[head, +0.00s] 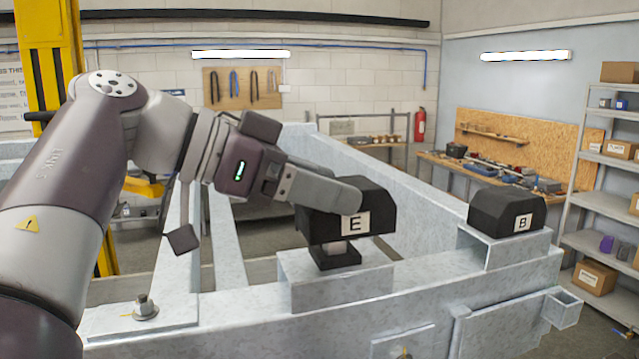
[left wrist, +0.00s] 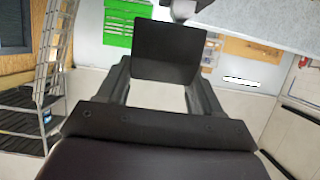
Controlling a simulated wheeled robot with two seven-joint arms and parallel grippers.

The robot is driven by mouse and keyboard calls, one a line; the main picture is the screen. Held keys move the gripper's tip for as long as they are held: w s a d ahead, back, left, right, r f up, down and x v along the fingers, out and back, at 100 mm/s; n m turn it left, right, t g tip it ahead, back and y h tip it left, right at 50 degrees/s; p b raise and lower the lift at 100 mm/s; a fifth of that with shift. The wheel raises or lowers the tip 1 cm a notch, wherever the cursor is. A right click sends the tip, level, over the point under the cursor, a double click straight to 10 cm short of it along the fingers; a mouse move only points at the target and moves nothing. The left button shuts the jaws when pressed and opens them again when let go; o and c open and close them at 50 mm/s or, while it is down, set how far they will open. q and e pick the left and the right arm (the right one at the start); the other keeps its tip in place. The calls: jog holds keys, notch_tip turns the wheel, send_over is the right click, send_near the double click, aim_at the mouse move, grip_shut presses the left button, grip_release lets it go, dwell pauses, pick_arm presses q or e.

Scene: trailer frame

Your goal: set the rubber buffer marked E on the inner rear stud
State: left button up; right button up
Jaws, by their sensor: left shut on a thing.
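The black rubber buffer marked E (head: 374,221) is held by my left gripper (head: 335,190), whose grey finger lies along its near side. Under its block shape are a short pale neck and a black square foot (head: 335,260). The foot is over the raised grey bracket (head: 340,292) on the frame; I cannot tell whether it rests on it. No stud shows there. In the left wrist view, a dark square face (left wrist: 168,52) lies between the fingers of my left gripper; it seems to be part of the buffer. My right gripper is not in view.
A black buffer marked B (head: 495,210) sits on the right bracket (head: 515,250). A bare stud with nut (head: 145,306) stands on the left plate. A workbench (head: 500,180) with tools and a shelf (head: 600,240) with boxes stand at right. A yellow post (head: 50,60) stands at left.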

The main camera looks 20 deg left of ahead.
pick_arm(q)
jog(key=shift+w+a, duration=0.3)
jog(key=shift+a, duration=0.4)
jog(key=shift+f, duration=0.2)
jog(key=shift+f+b, duration=1.15)
jog(key=shift+f, duration=0.1)
jog(key=o, duration=1.7)
